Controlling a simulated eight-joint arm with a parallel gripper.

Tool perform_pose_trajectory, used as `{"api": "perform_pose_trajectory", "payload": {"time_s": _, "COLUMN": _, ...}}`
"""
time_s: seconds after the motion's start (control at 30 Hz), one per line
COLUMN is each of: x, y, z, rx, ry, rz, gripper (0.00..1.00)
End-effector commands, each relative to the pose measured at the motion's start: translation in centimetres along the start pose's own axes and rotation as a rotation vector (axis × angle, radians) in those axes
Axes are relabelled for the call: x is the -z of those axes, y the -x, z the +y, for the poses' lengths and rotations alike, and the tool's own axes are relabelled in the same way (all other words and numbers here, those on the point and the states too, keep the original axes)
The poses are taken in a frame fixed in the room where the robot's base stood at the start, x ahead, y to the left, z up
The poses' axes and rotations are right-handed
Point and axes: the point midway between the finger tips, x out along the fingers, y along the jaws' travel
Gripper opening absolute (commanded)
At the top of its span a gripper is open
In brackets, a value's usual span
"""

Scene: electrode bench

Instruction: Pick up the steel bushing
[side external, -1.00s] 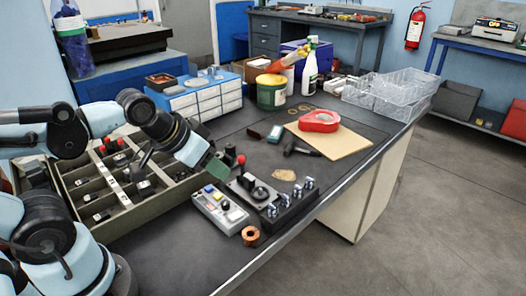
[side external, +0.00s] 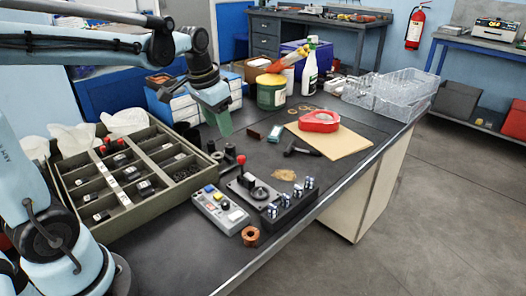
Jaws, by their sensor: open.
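I cannot single out a steel bushing for certain. Several small shiny metal cylinders (side external: 309,183) stand in a black block (side external: 290,208) near the bench's front edge, to the right of and nearer than my gripper. A copper-coloured ring-shaped bushing (side external: 251,236) lies by itself near the front edge. My gripper is apart from all of these.
A compartmented box (side external: 110,220) with small parts stands at left. A button panel (side external: 220,210) and a red-knobbed lever (side external: 241,160) stand by the block.

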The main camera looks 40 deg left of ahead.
Motion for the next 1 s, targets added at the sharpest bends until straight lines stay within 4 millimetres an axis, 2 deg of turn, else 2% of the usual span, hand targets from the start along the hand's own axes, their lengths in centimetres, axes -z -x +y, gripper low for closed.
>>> {"api": "perform_pose_trajectory", "payload": {"time_s": 0.03, "x": 0.8, "y": -0.5, "z": -1.2, "rx": -0.003, "ry": 0.0, "rz": -0.032, "gripper": 0.52}}
{"api": "perform_pose_trajectory", "payload": {"time_s": 0.2, "x": 2.3, "y": -2.5, "z": -4.8, "rx": -0.029, "ry": -0.015, "rz": -0.136, "gripper": 0.52}}
{"api": "perform_pose_trajectory", "payload": {"time_s": 0.4, "x": 2.9, "y": -4.5, "z": -7.8, "rx": -0.062, "ry": -0.028, "rz": -0.218, "gripper": 0.52}}
{"api": "perform_pose_trajectory", "payload": {"time_s": 0.67, "x": 2.7, "y": -6.3, "z": -8.6, "rx": -0.076, "ry": -0.034, "rz": -0.245, "gripper": 0.52}}
{"api": "perform_pose_trajectory", "payload": {"time_s": 1.0, "x": 1.5, "y": -11.1, "z": -8.2, "rx": -0.075, "ry": -0.034, "rz": -0.243, "gripper": 0.52}}
